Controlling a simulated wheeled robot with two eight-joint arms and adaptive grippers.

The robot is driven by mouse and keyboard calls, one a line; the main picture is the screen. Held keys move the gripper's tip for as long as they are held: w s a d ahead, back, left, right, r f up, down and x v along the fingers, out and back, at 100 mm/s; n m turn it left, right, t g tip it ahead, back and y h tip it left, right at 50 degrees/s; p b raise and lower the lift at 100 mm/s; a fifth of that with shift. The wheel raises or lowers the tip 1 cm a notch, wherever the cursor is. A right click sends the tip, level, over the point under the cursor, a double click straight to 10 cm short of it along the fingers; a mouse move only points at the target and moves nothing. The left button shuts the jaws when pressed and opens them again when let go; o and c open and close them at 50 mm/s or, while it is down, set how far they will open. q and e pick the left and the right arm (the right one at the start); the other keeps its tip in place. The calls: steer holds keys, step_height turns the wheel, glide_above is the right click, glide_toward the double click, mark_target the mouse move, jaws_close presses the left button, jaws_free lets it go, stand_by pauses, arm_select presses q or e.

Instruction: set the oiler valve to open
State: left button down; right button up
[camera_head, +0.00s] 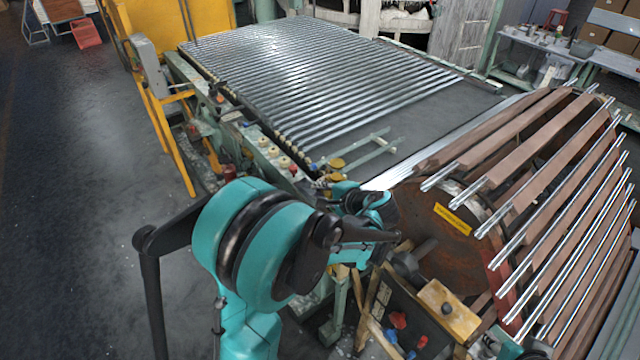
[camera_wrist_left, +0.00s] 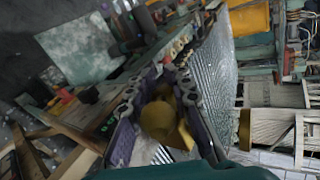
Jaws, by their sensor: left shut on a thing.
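The oiler valve seems to be the small brass-yellow piece (camera_head: 337,163) at the near edge of the machine, close to the long table's corner. In the left wrist view, a yellow-brass body (camera_wrist_left: 163,122) sits between the two fingers of my left gripper (camera_wrist_left: 165,82). My left gripper (camera_head: 338,184) is at the brass piece in the head view, partly hidden behind my own teal arm. It is shut on the brass piece. The valve's handle position cannot be read, since the fingers cover part of it. My right gripper is not in view.
A long table of glass tubes (camera_head: 300,75) lies behind. A large drum with brown slats and tubes (camera_head: 540,190) stands to the right. A yellow frame (camera_head: 165,130) stands at the left. The left floor is clear.

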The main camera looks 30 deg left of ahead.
arm_select(q)
steer(key=shift+s+d+f+g+h+p, duration=0.1)
steer(key=shift+g+h+p, duration=0.85)
steer(key=shift+h, duration=1.35)
steer(key=shift+s+f+g+h+p, duration=0.1)
steer(key=shift+g+h+p, duration=0.85)
steer(key=shift+h, duration=1.35)
steer(key=c, duration=1.6)
jaws_free()
steer(key=shift+c, duration=0.2)
steer(key=shift+w, duration=0.1)
